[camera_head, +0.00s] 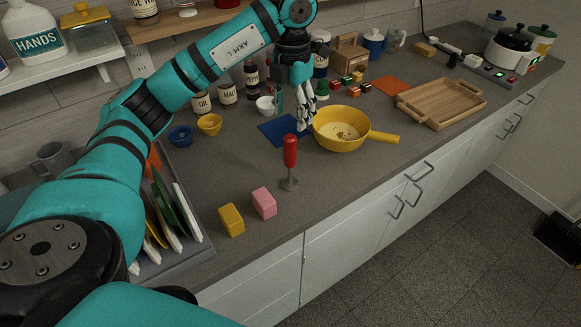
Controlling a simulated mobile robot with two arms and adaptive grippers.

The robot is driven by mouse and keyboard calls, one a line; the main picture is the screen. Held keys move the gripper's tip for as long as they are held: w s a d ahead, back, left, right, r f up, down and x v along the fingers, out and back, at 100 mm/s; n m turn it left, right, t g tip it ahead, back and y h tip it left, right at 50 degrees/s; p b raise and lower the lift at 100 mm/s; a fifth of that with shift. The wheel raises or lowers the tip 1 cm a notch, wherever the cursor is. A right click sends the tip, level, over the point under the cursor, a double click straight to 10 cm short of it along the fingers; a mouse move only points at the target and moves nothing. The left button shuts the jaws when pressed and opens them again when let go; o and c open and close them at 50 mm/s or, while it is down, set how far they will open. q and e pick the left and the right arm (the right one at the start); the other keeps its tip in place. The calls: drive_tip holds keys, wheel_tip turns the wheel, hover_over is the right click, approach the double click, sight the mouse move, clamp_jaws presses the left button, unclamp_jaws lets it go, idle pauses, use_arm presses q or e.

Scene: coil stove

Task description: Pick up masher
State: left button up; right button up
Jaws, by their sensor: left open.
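The masher (290,160) stands upright on the grey counter (345,172), with a red handle on top and a small grey metal foot below. Nothing hides it. My left gripper (303,125) hangs fingers down behind the masher, over the right edge of a blue mat and beside the yellow pan. It is open, and I see nothing between its fingers. The gap between it and the masher is clear. My right gripper is not in view.
A yellow pan (341,134) with its handle pointing right sits close to my left gripper. A pink block (264,203) and a yellow block (231,220) lie in front of the masher. A dish rack (206,248) with plates stands left. A wooden tray (440,102) lies right.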

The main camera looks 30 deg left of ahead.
sight(291, 137)
use_arm(q)
wheel_tip(291, 137, down, 6)
drive_tip(key=shift+a+f+p, duration=0.15)
drive_tip(key=shift+f+p, duration=0.05)
drive_tip(key=shift+p, duration=0.9)
drive_tip(key=shift+f, duration=0.55)
drive_tip(key=f+p, duration=0.1)
drive_tip(key=f, duration=0.1)
drive_tip(key=f+p, duration=0.2)
drive_tip(key=shift+s+a+f, duration=0.1)
drive_tip(key=shift+a+f, duration=0.05)
drive_tip(key=shift+a, duration=0.05)
drive_tip(key=shift+f, duration=0.3)
drive_tip(key=shift+d+f, duration=0.1)
drive_tip(key=shift+c, duration=0.2)
clamp_jaws()
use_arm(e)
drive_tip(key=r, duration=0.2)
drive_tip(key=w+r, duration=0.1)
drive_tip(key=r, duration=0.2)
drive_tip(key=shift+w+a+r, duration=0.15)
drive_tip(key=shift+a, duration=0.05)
